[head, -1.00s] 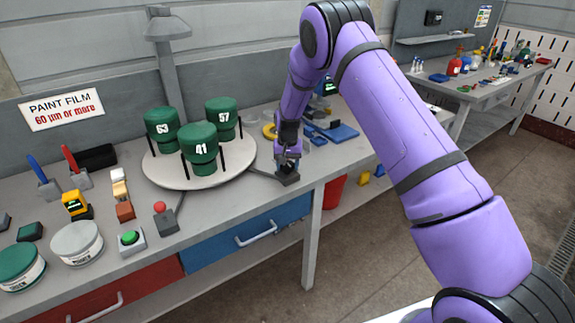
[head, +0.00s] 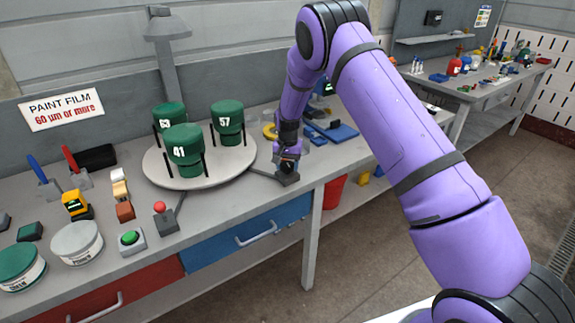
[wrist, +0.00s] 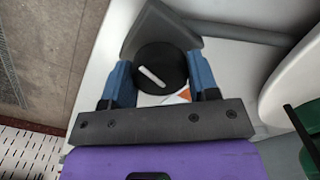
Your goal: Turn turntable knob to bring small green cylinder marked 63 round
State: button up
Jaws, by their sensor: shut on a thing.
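The green cylinder marked 63 (head: 169,114) stands at the back left of the round white turntable (head: 216,175), partly hidden by the cylinder marked 41 (head: 184,146) at front left. The cylinder marked 57 (head: 228,119) is at the right. The turntable knob, black with a white line (wrist: 153,76), sits on a dark base (head: 288,179) to the turntable's right. My gripper (head: 288,165) is over the knob, shut on it, with blue fingers on either side in the wrist view (wrist: 160,82). The white line is tilted.
A red-knobbed lever box (head: 164,219) and a green button (head: 129,239) stand in front of the turntable. Paint tins (head: 76,243) are at front left. Blue items (head: 338,132) lie behind my gripper.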

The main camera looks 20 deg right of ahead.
aim_at(287, 164)
jog(key=shift+m, duration=0.8)
dwell(3.9)
dwell(0.5)
jog(key=o, duration=0.9)
jog(key=shift+r, duration=0.1)
notch_tip(287, 164, up, 11)
jog(key=shift+f, duration=0.2)
